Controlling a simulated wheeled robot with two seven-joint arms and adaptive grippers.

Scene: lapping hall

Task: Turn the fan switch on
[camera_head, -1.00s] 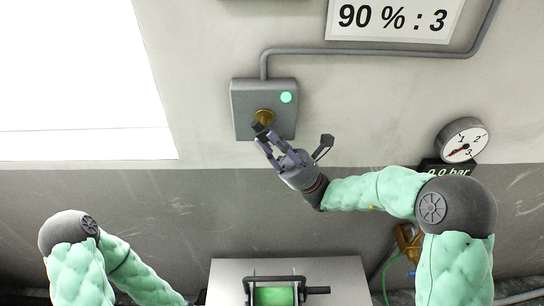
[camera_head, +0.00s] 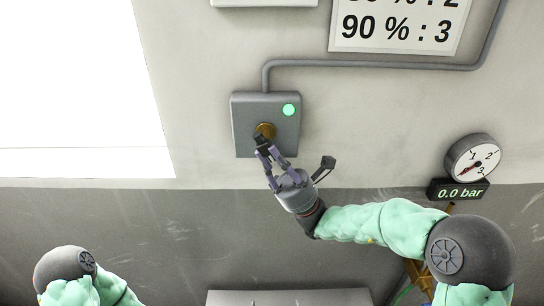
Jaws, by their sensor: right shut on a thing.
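The fan switch is a grey wall box (camera_head: 246,143) with a brass-coloured knob (camera_head: 266,130) in its middle and a lit green lamp (camera_head: 289,110) at its upper right. My right gripper (camera_head: 262,142) reaches up from the lower right, and its fingertips are at the knob, shut on it. The fingers hide the lower part of the knob, so its exact turn angle is hard to tell. My left arm shows at the bottom left; its gripper is out of view.
A pressure gauge (camera_head: 473,158) with a "0.0 bar" display (camera_head: 458,191) is on the wall at right. A conduit (camera_head: 370,63) runs from the box to the right, below a sign (camera_head: 395,30). A light grey surface (camera_head: 290,298) shows at the bottom edge.

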